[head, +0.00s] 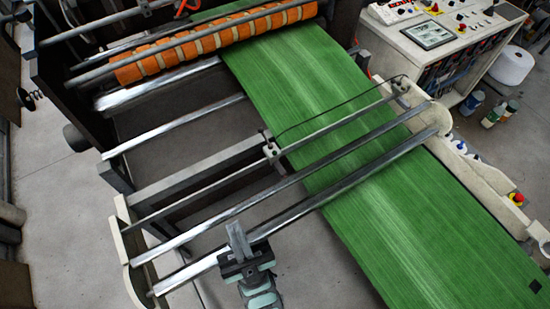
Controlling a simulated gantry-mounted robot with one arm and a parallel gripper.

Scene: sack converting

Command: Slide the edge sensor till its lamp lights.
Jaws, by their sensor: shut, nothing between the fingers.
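The edge sensor (270,147) appears to be the small pale block with a dark top on the thin rail (330,126), close to the left edge of the green web (385,215). A black cable arcs from it to the right end plate. It is too small to tell whether its lamp is lit. My gripper (236,231) is shut and empty. In the picture it overlaps the near chrome roller, below and left of the sensor and apart from it. I cannot tell whether it touches the roller.
Chrome rollers (300,207) run across the frame between the left end plate (130,255) and the right end plate (410,95). An orange-banded roller (190,52) lies at the back. A control console (440,45) stands at back right. Open floor (320,275) shows beside my gripper.

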